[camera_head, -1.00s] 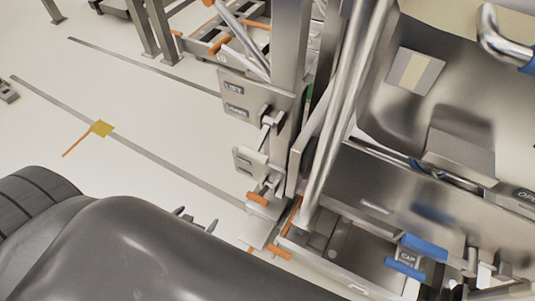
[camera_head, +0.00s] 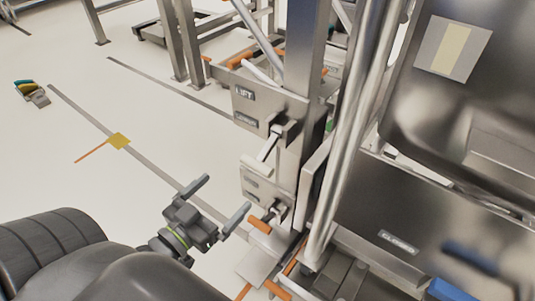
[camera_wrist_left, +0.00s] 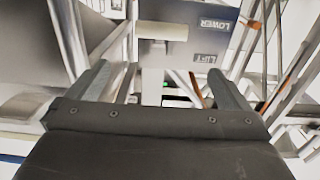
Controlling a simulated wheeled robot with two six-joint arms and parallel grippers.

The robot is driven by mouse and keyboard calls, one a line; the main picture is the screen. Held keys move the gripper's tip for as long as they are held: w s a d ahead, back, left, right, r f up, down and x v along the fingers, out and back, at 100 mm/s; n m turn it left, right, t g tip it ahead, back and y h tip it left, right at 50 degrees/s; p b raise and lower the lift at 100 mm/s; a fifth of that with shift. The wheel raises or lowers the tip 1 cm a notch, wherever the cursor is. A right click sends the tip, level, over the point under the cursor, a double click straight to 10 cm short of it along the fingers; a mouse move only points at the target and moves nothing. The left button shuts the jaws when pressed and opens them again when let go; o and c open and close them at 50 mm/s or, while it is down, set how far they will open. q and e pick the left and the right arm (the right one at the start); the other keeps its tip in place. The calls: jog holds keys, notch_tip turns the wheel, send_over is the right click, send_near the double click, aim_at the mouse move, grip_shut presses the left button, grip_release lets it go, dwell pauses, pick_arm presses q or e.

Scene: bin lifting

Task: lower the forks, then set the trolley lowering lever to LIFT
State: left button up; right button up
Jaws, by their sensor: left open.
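The upper metal plate (camera_head: 270,108) on the trolley post carries a LIFT label and a second label below it, blurred here. A lever (camera_head: 268,146) with a pale handle sticks out from this plate and points downward. In the left wrist view a T-shaped lever (camera_wrist_left: 163,31) shows beyond my fingers, beside the LOWER label (camera_wrist_left: 207,25); the LIFT label (camera_wrist_left: 210,60) sits nearer the fingers. My left gripper (camera_head: 219,203) is open and empty, below and left of the lever, apart from it. Its spread fingers also show in the wrist view (camera_wrist_left: 158,78). I cannot make out the forks.
A lower plate (camera_head: 255,184) with an orange-ended handle (camera_head: 260,225) is close to my left gripper. A steel bin (camera_head: 380,215) marked CLOSED and vertical tubes stand at right. Open floor (camera_head: 60,155) with a yellow marker (camera_head: 119,141) lies left.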

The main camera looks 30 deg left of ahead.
pick_arm(q)
send_near(260, 158)
jog(key=w, duration=0.7)
jog(key=shift+w+d+r+p, duration=0.1)
jog(key=shift+w+d+p, duration=0.25)
jog(key=shift+w+p, duration=0.05)
jog(key=w, duration=0.3)
jog(key=shift+w+d, duration=0.1)
jog(key=shift+w, duration=0.75)
pick_arm(e)
jog(key=shift+s+a+f+g+y, duration=0.2)
jog(key=shift+s+f+g, duration=0.3)
jog(key=shift+s, duration=0.25)
jog(key=shift+s+a+f+g+y, duration=0.1)
jog(key=shift+s+a+f+g, duration=0.15)
jog(key=shift+s+f+g, duration=0.4)
jog(key=shift+s+a+f+g+y, duration=0.1)
jog(key=shift+s+a+f+g, duration=0.2)
jog(key=shift+s, duration=0.55)
jog(key=shift+d, duration=0.1)
